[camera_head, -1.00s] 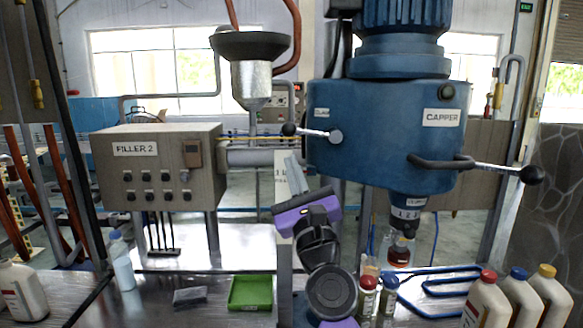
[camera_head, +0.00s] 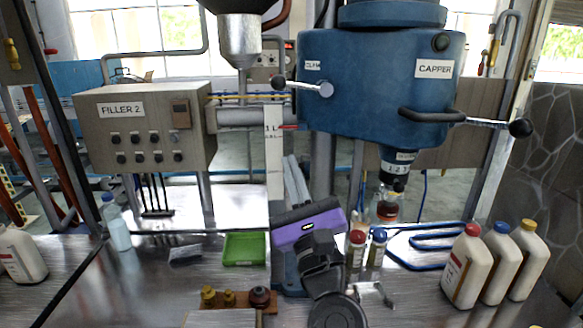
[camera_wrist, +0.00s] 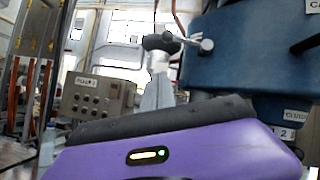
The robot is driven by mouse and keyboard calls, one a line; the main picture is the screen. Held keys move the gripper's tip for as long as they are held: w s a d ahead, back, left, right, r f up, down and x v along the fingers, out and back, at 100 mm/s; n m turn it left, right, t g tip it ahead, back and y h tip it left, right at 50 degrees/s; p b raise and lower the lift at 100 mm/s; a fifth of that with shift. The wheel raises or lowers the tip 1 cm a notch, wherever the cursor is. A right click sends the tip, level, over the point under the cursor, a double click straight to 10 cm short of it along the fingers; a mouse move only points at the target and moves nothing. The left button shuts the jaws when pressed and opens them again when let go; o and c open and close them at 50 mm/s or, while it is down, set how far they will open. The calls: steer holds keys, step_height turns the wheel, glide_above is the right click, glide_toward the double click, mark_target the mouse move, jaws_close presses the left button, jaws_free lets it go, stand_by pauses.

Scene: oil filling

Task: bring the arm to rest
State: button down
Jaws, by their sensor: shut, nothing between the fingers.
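My gripper (camera_head: 291,162) is near the middle of the head view, in front of the filling stand. Its grey fingers point up and away, close together and empty. The purple wrist body and dark arm links show below it, above the metal table. In the wrist view, the fingers (camera_wrist: 158,82) rise beyond the purple housing, with the filler and the blue capper behind them. No contact between my gripper and anything else can be seen.
The blue capper (camera_head: 380,90) stands right of my gripper, the filler control box (camera_head: 145,125) left. Two small capped bottles (camera_head: 357,250) (camera_head: 377,250) are close right of my wrist. A green tray (camera_head: 244,249) is left. White bottles (camera_head: 465,268) stand at right.

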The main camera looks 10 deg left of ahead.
steer(key=s+d+f+n+h, duration=0.6)
steer(key=s+d+f+n, duration=1.1)
steer(key=d+f+n, duration=0.3)
steer(key=s+d+f+n+g+h, duration=0.1)
steer(key=s+d+f+g+h, duration=0.1)
steer(key=s, duration=0.7)
steer(key=s+d+f+n+g+h, duration=0.2)
steer(key=s+d+f, duration=0.2)
steer(key=s, duration=0.6)
steer(key=s+d+f+n+g+h, duration=0.1)
steer(key=s+d+f+n+g, duration=0.1)
steer(key=s, duration=0.8)
steer(key=shift+d+f+g+h, duration=0.3)
steer(key=shift+d+f+h, duration=0.1)
steer(key=shift+d+f, duration=0.65)
